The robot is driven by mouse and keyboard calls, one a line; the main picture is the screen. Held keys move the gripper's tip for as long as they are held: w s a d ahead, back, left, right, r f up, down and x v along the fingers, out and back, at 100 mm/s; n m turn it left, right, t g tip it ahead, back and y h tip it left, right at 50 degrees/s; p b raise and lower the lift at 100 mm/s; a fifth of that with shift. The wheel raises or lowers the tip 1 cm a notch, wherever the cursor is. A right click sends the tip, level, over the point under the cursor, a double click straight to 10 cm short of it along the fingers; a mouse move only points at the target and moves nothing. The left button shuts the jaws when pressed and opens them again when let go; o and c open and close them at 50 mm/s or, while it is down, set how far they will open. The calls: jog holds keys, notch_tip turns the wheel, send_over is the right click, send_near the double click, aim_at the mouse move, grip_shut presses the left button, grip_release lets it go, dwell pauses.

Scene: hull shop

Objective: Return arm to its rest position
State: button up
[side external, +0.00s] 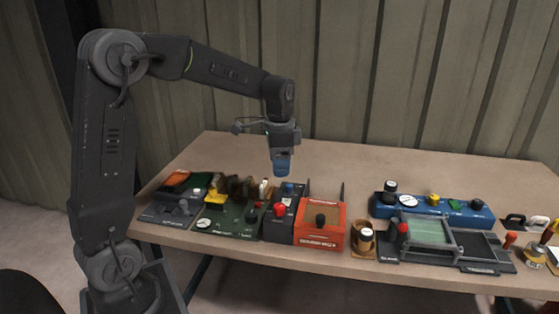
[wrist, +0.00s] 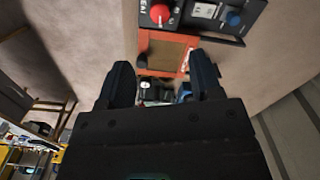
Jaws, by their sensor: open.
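My gripper (side external: 282,165) hangs from my bent arm, pointing down, above the back part of the table and apart from the devices below. In the wrist view my gripper (wrist: 165,82) shows two dark fingers spread apart with nothing held between them. Below and between the fingers, the wrist view shows an orange-framed box (wrist: 168,53) with a brown panel. The same orange box (side external: 318,238) stands near the table's front edge in the side view. The fingertips are small in the side view.
The table (side external: 430,165) is bare at the back. A dark panel (side external: 280,228) with a red knob stands left of the orange box. A green panel (side external: 228,222) is further left. A blue unit (side external: 460,213) and a grey-framed device (side external: 425,230) stand right. A corrugated wall (side external: 400,80) is behind.

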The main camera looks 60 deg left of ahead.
jog(key=shift+r, duration=0.15)
jog(key=s+d+r+n+t, duration=0.2)
jog(key=s+d, duration=0.4)
jog(key=s, duration=0.3)
jog(key=s+d+r+n+t, duration=0.2)
jog(key=s+d, duration=0.4)
jog(key=s, duration=0.4)
jog(key=shift+d+n+t, duration=0.25)
jog(key=shift+n+t, duration=0.35)
jog(key=shift+t, duration=0.2)
